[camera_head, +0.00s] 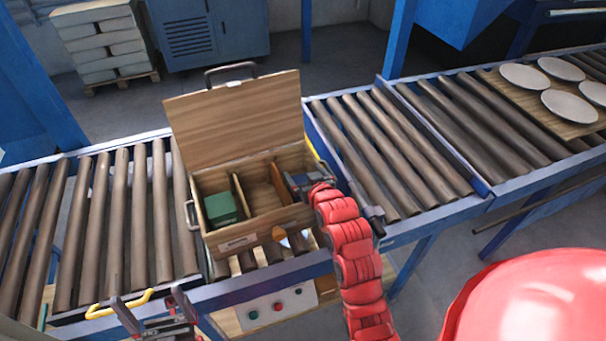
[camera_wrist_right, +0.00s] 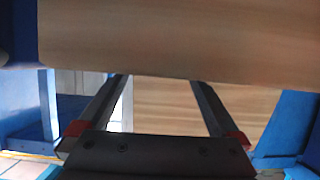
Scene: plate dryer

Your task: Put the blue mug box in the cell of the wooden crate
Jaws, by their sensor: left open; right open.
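The wooden crate (camera_head: 237,243) stands on the roller conveyor with its lid (camera_head: 236,122) raised at the back. Dividers split it into cells. A green box (camera_head: 221,208) sits in the left cell; the middle and right cells look empty where I can see into them. I cannot make out a blue mug box in either view. My right gripper (camera_head: 297,184) is open at the crate's right end, its tips over or against the right wall. In the right wrist view, its open fingers (camera_wrist_right: 160,95) face a wooden surface. My left gripper (camera_head: 150,302) is open and empty, in front of the conveyor, below left of the crate.
A control panel (camera_head: 275,308) with buttons is below the crate. White plates (camera_head: 570,106) lie on a board at the far right of the conveyor. Bare rollers (camera_head: 125,215) are left of the crate, with more to its right. A blue post (camera_head: 398,40) stands behind.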

